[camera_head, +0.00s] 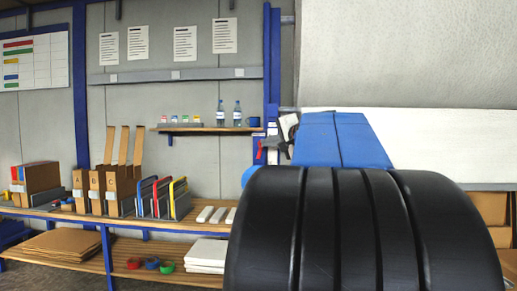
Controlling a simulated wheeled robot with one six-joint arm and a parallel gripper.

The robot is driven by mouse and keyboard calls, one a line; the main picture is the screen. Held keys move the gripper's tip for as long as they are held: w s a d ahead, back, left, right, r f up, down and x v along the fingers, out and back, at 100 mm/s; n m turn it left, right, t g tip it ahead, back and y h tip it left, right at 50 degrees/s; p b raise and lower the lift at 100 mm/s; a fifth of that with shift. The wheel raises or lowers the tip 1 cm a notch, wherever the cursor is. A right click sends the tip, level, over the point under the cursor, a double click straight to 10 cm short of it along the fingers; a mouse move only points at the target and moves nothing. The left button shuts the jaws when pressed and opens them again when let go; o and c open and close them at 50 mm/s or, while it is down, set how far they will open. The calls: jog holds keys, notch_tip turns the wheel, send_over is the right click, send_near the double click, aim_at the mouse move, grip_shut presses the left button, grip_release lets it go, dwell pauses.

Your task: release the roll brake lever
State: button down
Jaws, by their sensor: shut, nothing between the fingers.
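A small red lever (259,150) shows at the blue upright post, just right of the shelf with the bottles. I take it to be the roll brake lever; its base is hidden. My gripper (267,143) is the small dark shape at the lever, pointing left, and it is shut with nothing held. It overlaps the lever in the picture; I cannot tell whether they touch. A wide white sheet (430,140) hangs at the right, below a large pale grey roll (410,50).
Large black and blue parts, probably my arm, cover the lower right. A shelf (205,129) holds bottles (237,113) and a blue mug (253,122). A bench (180,221) at the left carries boxes and racks. Cardboard boxes (488,207) stand at the right edge.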

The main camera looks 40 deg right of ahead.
jog(key=w+a+n+g, duration=0.1)
jog(key=w+r+n+g, duration=0.1)
jog(key=g, duration=0.1)
jog(key=shift+w+a+n+h, duration=0.1)
jog(key=shift+a+n+h, duration=0.25)
jog(key=shift+n+h, duration=0.05)
jog(key=shift+r, duration=0.2)
jog(key=shift+r, duration=0.65)
